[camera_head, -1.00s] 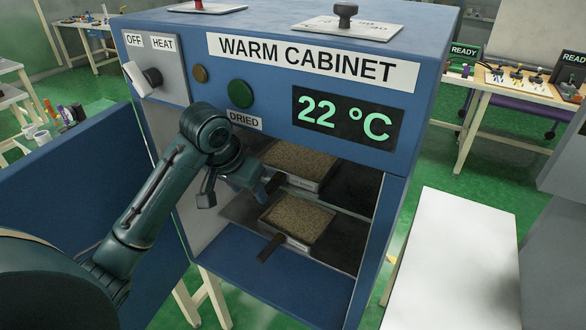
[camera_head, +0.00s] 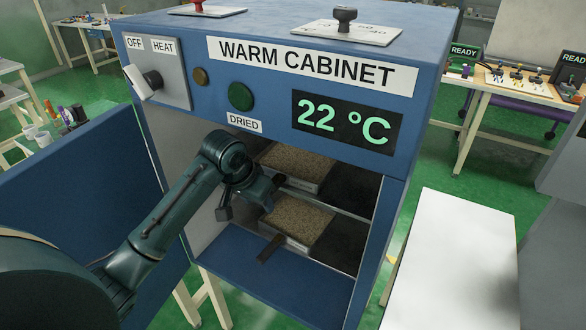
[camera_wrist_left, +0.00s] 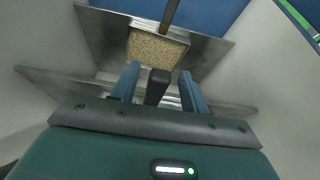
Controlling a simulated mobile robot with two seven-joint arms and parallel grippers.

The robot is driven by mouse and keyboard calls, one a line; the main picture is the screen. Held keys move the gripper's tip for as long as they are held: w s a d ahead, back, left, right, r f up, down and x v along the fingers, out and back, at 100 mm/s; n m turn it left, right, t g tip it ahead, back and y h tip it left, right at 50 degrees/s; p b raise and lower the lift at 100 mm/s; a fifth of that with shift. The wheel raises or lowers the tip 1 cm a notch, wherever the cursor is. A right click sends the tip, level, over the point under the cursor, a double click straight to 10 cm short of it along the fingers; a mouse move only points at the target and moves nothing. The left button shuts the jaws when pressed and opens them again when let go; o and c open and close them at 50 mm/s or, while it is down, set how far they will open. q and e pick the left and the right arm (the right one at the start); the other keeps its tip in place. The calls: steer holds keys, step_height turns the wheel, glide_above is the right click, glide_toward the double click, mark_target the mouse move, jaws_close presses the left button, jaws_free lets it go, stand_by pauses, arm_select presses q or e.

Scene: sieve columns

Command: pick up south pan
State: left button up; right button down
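Two square pans of brown grain sit on shelves inside the blue cabinet: an upper pan (camera_head: 298,163) and a lower pan (camera_head: 303,220) with a dark handle (camera_head: 270,249) pointing outward. I cannot read which one is the south pan. My left gripper (camera_head: 268,194) is in the cabinet opening at the upper pan's front. In the left wrist view, its two fingers (camera_wrist_left: 160,88) are apart on either side of a dark handle (camera_wrist_left: 157,86), with gaps showing. The lower pan (camera_wrist_left: 156,46) lies beyond the fingers. The upper pan's body is hidden there. My right gripper is not in view.
The warm cabinet (camera_head: 225,143) stands open, its door (camera_head: 85,190) swung out to the left. Shelf edges and side walls lie close around the gripper. A bare white table (camera_head: 455,265) stands at the right. The display reads 22 °C.

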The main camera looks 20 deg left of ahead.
arm_select(q)
jaws_close()
steer(key=shift+w+r, duration=0.1)
stand_by(0.4)
steer(key=shift+r, duration=0.15)
